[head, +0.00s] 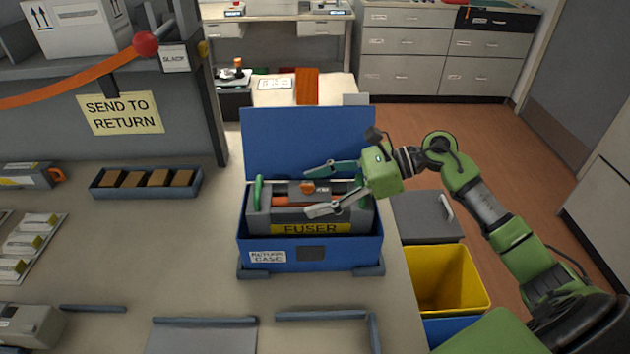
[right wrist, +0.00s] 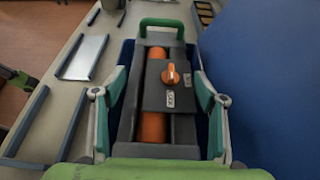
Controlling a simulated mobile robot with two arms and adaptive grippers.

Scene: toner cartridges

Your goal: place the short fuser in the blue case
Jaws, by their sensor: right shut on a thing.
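The grey fuser (head: 312,218) has a yellow FUSER label, an orange knob, orange rollers and green end handles. It sits level within the walls of the open blue case (head: 310,252), its upper part above the front rim. Whether it touches the case floor is hidden. The case lid (head: 308,140) stands up behind it. My right gripper (head: 318,190) is shut on the fuser's middle, one finger on each side. In the right wrist view the fuser (right wrist: 155,100) lies between both fingers (right wrist: 160,95). My left gripper is not in view.
A long tray with brown blocks (head: 146,182) lies left of the case. Grey corner rails (head: 320,315) and a flat grey plate (head: 203,336) lie in front. A yellow bin (head: 446,280) stands beyond the table's right edge. Table between tray and rails is clear.

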